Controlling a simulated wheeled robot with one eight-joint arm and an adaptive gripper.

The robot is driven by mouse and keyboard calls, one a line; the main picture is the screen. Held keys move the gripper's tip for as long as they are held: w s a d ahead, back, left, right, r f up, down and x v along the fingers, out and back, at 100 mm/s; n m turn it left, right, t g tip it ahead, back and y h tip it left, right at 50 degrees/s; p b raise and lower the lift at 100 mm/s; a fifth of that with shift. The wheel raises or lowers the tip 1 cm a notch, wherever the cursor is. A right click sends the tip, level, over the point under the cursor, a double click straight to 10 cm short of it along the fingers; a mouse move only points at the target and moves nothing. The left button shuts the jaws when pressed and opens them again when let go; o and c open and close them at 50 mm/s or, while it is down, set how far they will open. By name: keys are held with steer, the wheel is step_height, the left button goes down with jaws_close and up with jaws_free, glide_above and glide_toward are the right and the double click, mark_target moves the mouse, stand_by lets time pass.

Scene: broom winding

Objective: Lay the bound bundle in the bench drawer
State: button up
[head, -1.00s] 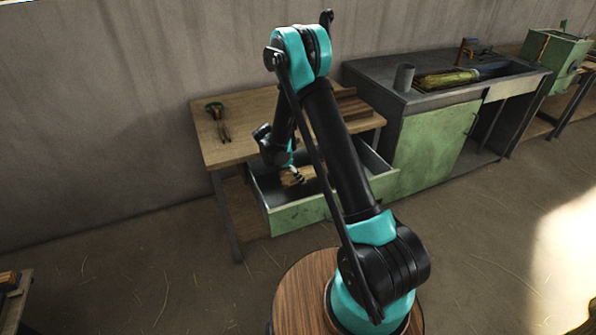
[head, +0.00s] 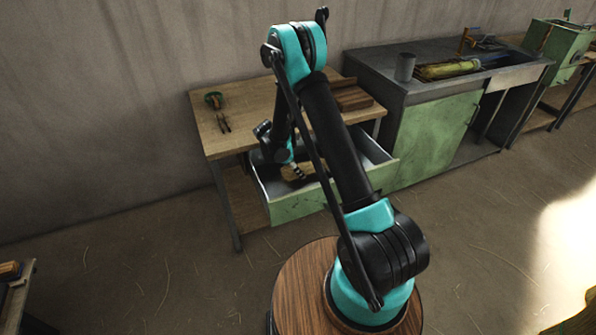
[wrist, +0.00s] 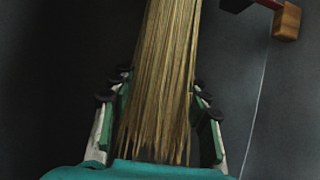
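The bound bundle (wrist: 165,75) is a sheaf of straw-coloured stalks with ragged ends towards my palm in the wrist view. My gripper (wrist: 161,88) has a finger close along each side of it and appears shut on it. The binding does not show. In the head view, my gripper (head: 297,170) reaches down inside the open bench drawer (head: 297,206), with a small tan part of the bundle (head: 294,174) showing beside it. The drawer has a green front and grey inside; my arm hides part of it. Whether the bundle touches the drawer floor cannot be told.
The wooden bench top (head: 245,132) above the drawer holds a green-handled tool (head: 215,102) and brown wooden blocks (head: 354,98). To the right, a green cabinet (head: 432,137) carries a grey cup (head: 404,67) and yellowish straw (head: 447,69). A wooden block (wrist: 286,21) shows in the wrist view.

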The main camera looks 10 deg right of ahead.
steer(key=o, duration=0.5)
steer(key=v, duration=1.2)
steer(key=s+d+r+m+y, duration=0.3)
steer(key=s+d+r+m, duration=0.75)
steer(key=s, duration=0.25)
steer(key=s+d+m+t+y, duration=0.1)
steer(key=s+m, duration=0.2)
steer(key=s, duration=0.2)
steer(key=s+d+m+t+y, duration=0.1)
steer(key=s+d+m, duration=0.1)
steer(key=s+m, duration=0.2)
steer(key=s+d+m+t, duration=0.1)
steer(key=s+m, duration=0.3)
steer(key=s, duration=0.4)
steer(key=shift+d+y, duration=0.4)
steer(key=shift+d, duration=0.2)
